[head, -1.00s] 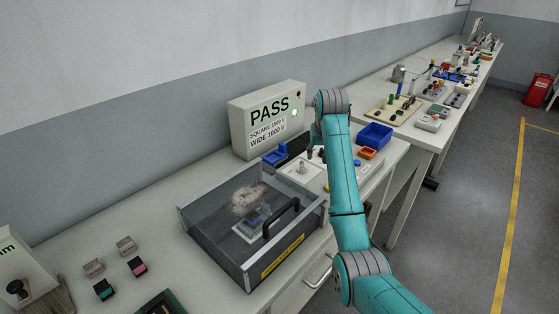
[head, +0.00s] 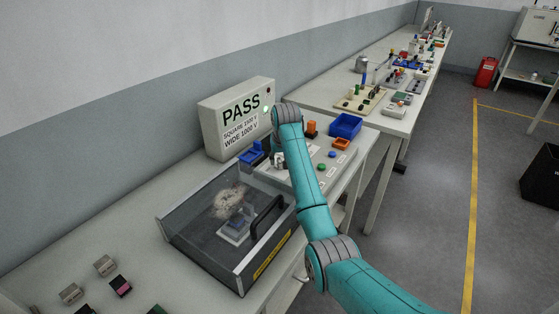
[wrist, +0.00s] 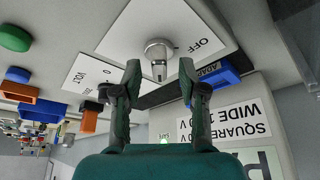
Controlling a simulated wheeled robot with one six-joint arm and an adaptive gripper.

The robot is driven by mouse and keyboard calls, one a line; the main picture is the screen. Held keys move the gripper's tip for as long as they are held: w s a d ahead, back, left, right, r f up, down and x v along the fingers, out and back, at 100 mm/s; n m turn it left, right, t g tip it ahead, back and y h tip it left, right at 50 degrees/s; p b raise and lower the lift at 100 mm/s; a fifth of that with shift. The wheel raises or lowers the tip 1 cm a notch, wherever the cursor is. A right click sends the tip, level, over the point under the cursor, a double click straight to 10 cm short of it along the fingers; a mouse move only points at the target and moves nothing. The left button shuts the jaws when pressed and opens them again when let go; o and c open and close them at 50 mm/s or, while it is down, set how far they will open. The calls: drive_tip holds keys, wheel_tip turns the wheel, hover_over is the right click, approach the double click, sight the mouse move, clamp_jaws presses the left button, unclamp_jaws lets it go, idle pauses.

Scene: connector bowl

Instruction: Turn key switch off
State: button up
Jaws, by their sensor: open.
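The key switch (wrist: 159,48) is a round silver collar with a key-shaped tab (wrist: 159,70), mounted on a white plate (wrist: 130,40) marked OFF in the wrist view. The tab points down the picture, toward my gripper; OFF is printed to its right. My gripper (wrist: 160,82) is open, with one finger on each side of the tab's end and gaps visible on both sides. In the head view the silver switch (head: 279,160) shows just left of my arm, which hides much of the area around it.
A PASS box (head: 238,118) stands behind the panel. A clear-lidded case (head: 185,222) with a black handle is in front. A blue adapter block (wrist: 215,75) lies close to the right finger. A blue bin (head: 345,125) and coloured buttons (head: 322,167) are to the right.

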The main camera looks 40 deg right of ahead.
drive_tip(key=shift+w+d+f, duration=0.15)
drive_tip(key=shift+f, duration=0.35)
clamp_jaws()
